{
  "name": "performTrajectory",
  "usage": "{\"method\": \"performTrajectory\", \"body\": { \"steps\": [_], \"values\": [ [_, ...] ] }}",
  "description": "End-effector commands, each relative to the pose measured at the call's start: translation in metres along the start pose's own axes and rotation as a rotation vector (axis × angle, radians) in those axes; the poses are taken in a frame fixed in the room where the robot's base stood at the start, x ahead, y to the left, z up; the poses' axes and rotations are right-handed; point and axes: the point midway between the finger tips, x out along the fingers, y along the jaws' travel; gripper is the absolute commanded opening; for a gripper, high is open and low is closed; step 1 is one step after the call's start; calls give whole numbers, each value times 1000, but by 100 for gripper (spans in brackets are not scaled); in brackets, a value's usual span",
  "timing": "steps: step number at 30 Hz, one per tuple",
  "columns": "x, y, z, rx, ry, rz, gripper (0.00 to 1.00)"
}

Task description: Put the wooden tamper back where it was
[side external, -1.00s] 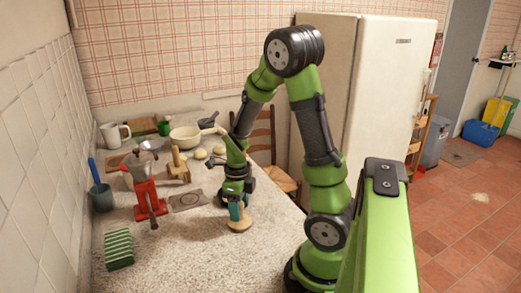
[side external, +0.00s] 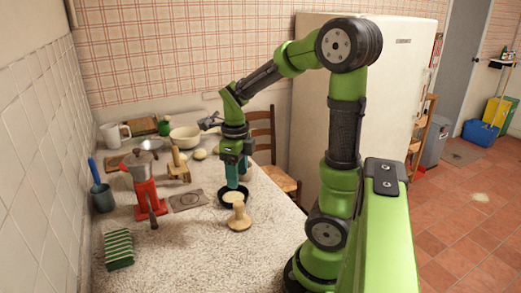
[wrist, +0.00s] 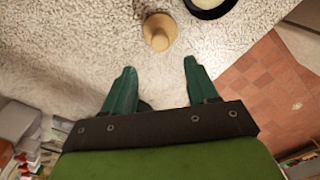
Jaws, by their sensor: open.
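The wooden tamper (side external: 239,217) stands upright on the speckled counter, its wide round base down, just in front of a dark round dish (side external: 224,198). In the wrist view the tamper (wrist: 160,32) is beyond my fingertips and apart from them, and part of the dark-rimmed dish (wrist: 199,11) shows at the top edge. My gripper (side external: 238,181) points down above the dish area, behind the tamper in the side view. Its teal fingers (wrist: 158,65) are spread wide with nothing between them.
A grey square mat (side external: 188,201), a wooden stand (side external: 178,168) and a red-based pot (side external: 146,192) are to the left. A green striped block (side external: 118,249) lies at the front left. A cream pan (side external: 186,137) is behind. The front middle of the counter is clear.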

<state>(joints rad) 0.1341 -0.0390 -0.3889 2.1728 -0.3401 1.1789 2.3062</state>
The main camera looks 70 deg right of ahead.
Motion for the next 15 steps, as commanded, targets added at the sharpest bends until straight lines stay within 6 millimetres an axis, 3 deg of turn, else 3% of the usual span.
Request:
{"method": "performTrajectory", "body": {
  "steps": [4,7,11,15],
  "values": [
    [-11,4,1,-46,-14,1,58],
    [-18,16,4,-216,-60,3,58],
    [-33,47,9,-630,-170,-22,58],
    [-51,85,9,-1163,-297,-116,58]
  ]
}}
